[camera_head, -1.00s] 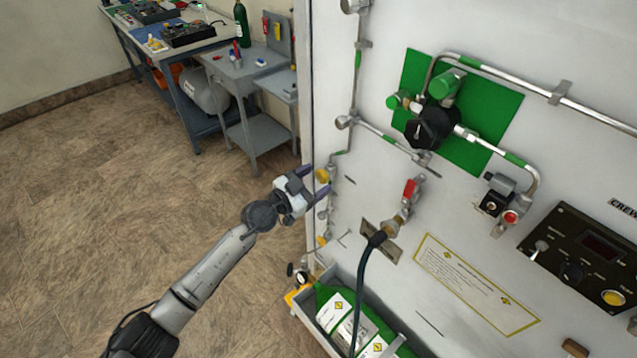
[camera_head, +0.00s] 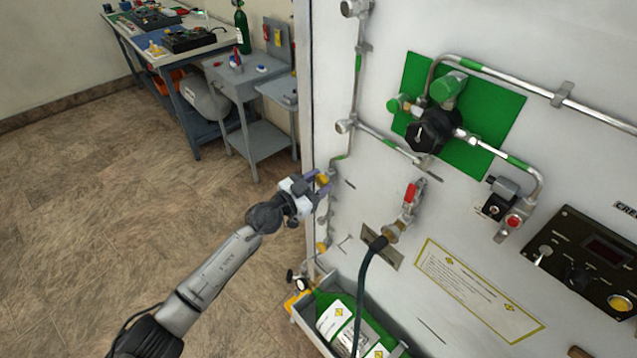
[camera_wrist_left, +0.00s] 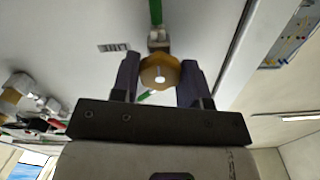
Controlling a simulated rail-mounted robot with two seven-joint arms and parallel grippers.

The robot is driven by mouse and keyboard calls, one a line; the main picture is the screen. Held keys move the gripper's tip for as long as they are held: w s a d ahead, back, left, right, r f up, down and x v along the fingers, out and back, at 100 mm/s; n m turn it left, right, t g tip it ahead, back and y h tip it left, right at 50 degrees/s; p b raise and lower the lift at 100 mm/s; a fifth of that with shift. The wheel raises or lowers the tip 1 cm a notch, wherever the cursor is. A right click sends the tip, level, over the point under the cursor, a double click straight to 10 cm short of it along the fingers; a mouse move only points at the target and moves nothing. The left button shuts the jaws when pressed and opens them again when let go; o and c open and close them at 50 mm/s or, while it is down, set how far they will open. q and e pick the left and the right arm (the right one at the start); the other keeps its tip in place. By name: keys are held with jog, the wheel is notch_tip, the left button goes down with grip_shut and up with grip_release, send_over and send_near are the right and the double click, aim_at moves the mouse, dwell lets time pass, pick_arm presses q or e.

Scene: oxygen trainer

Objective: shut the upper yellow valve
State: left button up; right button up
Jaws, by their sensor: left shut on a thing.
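The upper yellow valve (camera_head: 323,179) is a small round yellow knob on the pipe at the left edge of the white panel. My left gripper (camera_head: 322,183) is at it, with one finger on each side of the knob, shut on it. In the left wrist view the yellow knob (camera_wrist_left: 160,74) sits between the two dark purple fingers of the gripper (camera_wrist_left: 160,84). A second, lower yellow valve (camera_head: 321,247) shows below on the same pipe line, partly hidden. My right gripper is not in view.
A red-handled valve (camera_head: 411,194) and a black hose (camera_head: 362,290) are to the right on the panel. A grey workbench (camera_head: 240,80) stands behind at left. The floor left of the panel is clear.

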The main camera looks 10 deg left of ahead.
pick_arm(q)
jog(key=shift+c, duration=0.7)
